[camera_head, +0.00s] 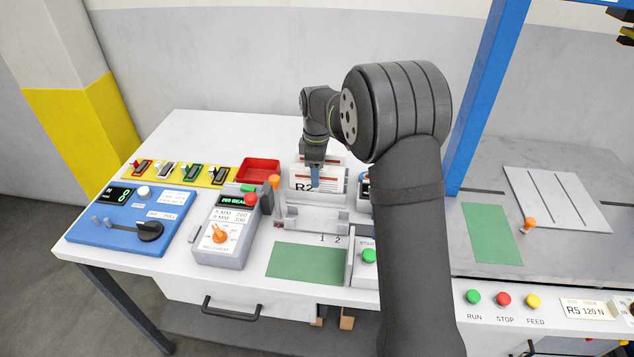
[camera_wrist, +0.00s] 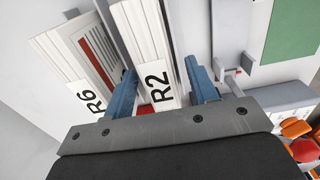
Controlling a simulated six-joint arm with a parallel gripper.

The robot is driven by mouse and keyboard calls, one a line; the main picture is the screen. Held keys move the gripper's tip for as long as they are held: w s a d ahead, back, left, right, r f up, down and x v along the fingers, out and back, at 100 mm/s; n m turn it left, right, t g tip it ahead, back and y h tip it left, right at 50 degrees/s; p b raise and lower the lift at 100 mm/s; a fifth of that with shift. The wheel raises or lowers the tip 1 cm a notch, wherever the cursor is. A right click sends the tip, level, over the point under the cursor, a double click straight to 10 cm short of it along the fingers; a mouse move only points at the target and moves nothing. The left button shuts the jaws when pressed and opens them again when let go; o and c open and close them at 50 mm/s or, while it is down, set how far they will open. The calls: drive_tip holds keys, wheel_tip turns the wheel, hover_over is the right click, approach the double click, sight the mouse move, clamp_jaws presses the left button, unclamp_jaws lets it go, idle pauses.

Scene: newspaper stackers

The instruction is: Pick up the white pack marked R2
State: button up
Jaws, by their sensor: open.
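The white pack marked R2 (camera_head: 332,184) stands upright behind the grey metal holder on the white bench. In the wrist view the R2 pack (camera_wrist: 152,50) runs between my gripper's two blue fingers. My gripper (camera_head: 315,177) is open, pointing down at the pack, with one finger in front of its face. In the wrist view my gripper (camera_wrist: 162,84) has one finger on each side of the pack, and a gap shows beside the right finger. Contact at the left finger is unclear. A second white pack marked R6 (camera_wrist: 74,65) stands just left of the left finger.
The grey holder (camera_head: 312,218) marked 1 and 2 is in front of the packs. A red tray (camera_head: 258,170) and a grey control box (camera_head: 222,240) stand left. A green mat (camera_head: 305,264) lies in front. My arm hides part of the bench's right side.

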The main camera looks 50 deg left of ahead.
drive_tip(key=shift+f, duration=0.85)
clamp_jaws()
drive_tip(key=shift+r, duration=0.15)
